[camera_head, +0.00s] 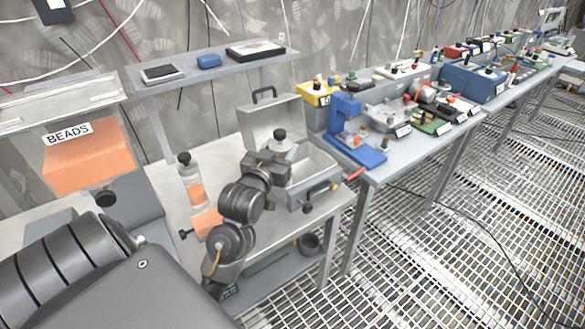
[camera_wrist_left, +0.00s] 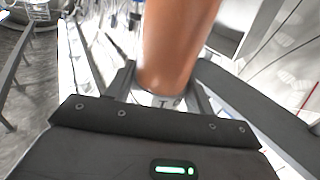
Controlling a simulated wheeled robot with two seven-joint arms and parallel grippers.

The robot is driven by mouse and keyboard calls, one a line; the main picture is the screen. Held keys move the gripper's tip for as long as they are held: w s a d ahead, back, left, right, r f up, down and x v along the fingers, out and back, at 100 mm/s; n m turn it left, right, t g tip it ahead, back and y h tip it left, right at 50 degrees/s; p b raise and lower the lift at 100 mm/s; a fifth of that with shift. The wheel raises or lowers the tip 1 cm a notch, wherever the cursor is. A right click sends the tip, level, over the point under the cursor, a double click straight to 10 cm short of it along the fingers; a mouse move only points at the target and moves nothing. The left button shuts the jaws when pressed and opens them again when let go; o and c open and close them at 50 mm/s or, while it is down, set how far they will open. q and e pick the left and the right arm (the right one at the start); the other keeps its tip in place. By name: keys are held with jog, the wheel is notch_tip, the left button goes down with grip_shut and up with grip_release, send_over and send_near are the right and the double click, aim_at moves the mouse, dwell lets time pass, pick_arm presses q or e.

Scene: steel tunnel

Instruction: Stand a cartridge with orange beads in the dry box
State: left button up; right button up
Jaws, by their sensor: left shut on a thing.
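The dry box (camera_head: 322,188) is a grey case on the bench with its lid (camera_head: 268,122) raised at the back. My left gripper (camera_head: 268,163) is shut on a cartridge (camera_head: 279,148) with a black cap, in front of or over the box opening; its height there is hard to tell. In the left wrist view the held cartridge (camera_wrist_left: 172,45) shows orange contents between the fingers. A second cartridge (camera_head: 193,185) stands upright to the left, with orange beads low in it. An orange cartridge (camera_head: 207,222) lies on its side, partly hidden by my arm. My right gripper is out of view.
A bin labelled BEADS (camera_head: 72,134) holds orange beads at the left. A raised shelf (camera_head: 215,69) stands behind the bench. A blue stand (camera_head: 347,130) and several devices fill the bench to the right.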

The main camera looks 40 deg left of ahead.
pick_arm(q)
jog(key=w+a+f+p, duration=0.2)
jog(key=w+a+f, duration=0.4)
jog(key=w+f, duration=0.4)
jog(key=shift+f, duration=0.9)
jog(key=shift+f, duration=0.2)
jog(key=o, duration=1.2)
